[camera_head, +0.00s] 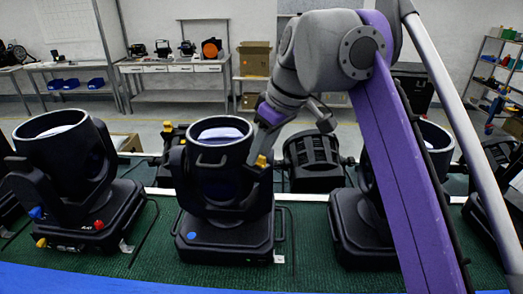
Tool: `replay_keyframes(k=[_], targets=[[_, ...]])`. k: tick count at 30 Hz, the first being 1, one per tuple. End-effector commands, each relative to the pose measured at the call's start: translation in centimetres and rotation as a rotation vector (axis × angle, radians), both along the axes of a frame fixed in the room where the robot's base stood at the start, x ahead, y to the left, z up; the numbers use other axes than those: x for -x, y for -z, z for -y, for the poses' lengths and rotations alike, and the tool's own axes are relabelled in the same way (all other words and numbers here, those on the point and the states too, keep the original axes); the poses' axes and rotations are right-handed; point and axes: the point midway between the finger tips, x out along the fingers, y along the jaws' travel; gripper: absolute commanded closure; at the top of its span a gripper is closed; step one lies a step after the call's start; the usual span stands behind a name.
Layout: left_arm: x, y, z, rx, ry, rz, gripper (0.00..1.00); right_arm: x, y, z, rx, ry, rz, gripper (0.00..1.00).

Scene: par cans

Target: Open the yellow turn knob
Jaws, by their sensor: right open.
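A black stage light (225,218) with a wide white-rimmed round mouth stands upright on its square base in the middle of the green surface. A small yellow knob (261,160) shows on the right side of its yoke. My right gripper (262,142) comes down from the upper right beside the light's mouth, its tips just above the yellow knob. It is open; I cannot tell whether the fingers touch or straddle the knob. My left gripper is out of view.
Similar black lights stand at left (77,190) and right (365,230), the right one partly hidden by my arm. More lights stand behind a white rail. A blue strip (130,283) runs along the near edge. A workbench (175,68) and boxes stand far back.

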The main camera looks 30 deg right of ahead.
Motion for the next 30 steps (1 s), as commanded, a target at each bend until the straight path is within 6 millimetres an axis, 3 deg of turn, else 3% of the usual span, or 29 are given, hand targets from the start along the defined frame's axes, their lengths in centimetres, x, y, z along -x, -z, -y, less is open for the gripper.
replay_keyframes(k=[3, 10, 30], targets=[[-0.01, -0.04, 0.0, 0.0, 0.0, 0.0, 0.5, 0.0, -0.04, 0.0, 0.0, 0.0, 0.0, 0.59], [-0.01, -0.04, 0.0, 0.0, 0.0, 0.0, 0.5, 0.01, -0.05, 0.0, 0.0, 0.0, 0.0, 1.0], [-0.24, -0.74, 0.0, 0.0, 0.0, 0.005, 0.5, 0.06, -0.18, -0.11, 0.001, 0.091, 0.0, 1.0]])
